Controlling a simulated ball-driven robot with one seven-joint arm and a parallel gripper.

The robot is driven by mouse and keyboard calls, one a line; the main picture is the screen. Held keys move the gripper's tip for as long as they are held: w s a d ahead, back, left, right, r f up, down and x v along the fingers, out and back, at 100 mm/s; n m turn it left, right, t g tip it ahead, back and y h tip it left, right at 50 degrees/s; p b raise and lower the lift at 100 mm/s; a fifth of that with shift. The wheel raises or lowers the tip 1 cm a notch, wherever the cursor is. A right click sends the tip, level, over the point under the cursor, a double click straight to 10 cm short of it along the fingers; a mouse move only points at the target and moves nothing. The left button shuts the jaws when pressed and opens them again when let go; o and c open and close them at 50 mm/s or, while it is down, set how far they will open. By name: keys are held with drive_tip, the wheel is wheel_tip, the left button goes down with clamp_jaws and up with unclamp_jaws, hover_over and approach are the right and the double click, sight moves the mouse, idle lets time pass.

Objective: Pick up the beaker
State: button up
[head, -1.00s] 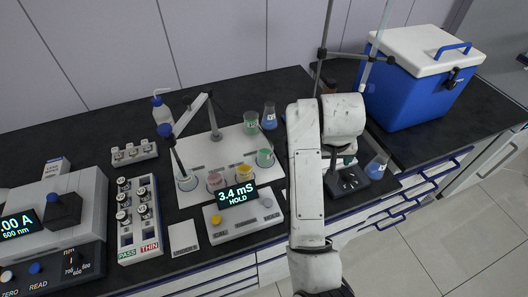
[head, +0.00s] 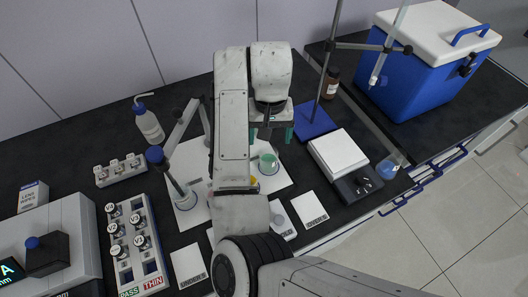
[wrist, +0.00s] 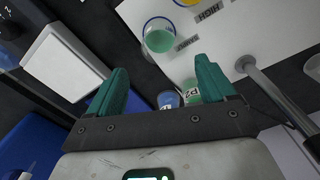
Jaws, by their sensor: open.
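My gripper (head: 269,134) is open and empty, with teal fingers pointing down over the back of the bench; it also shows in the wrist view (wrist: 160,78). In the wrist view, a blue-filled vessel (wrist: 168,99) and a green-filled one with a label (wrist: 193,89) show between the fingers, partly hidden by the gripper body. A green-filled beaker (wrist: 159,37) stands on the white mat, beyond the fingers; the head view shows a green beaker (head: 268,164) just in front of the gripper. A blue-filled beaker (head: 388,167) stands apart at the right. Which beaker is meant is unclear.
A probe stand (head: 183,130) with a beaker (head: 185,201) is left of my arm. A blue-based stand (head: 314,121), brown bottle (head: 331,82) and white-topped device (head: 338,153) are to the right. A wash bottle (head: 149,122) and vial rack (head: 133,240) are further left.

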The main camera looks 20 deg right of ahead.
approach(269, 158)
drive_tip(key=shift+s+a+f+p, duration=0.3)
drive_tip(key=shift+s+a+f, duration=0.2)
drive_tip(key=shift+s, duration=0.2)
drive_tip(key=shift+s+f+p, duration=0.2)
drive_tip(key=shift+f+p, duration=0.55)
drive_tip(key=shift+f, duration=2.1)
drive_tip(key=shift+c, duration=0.4)
drive_tip(key=c, duration=1.1)
drive_tip(key=shift+r, duration=0.1)
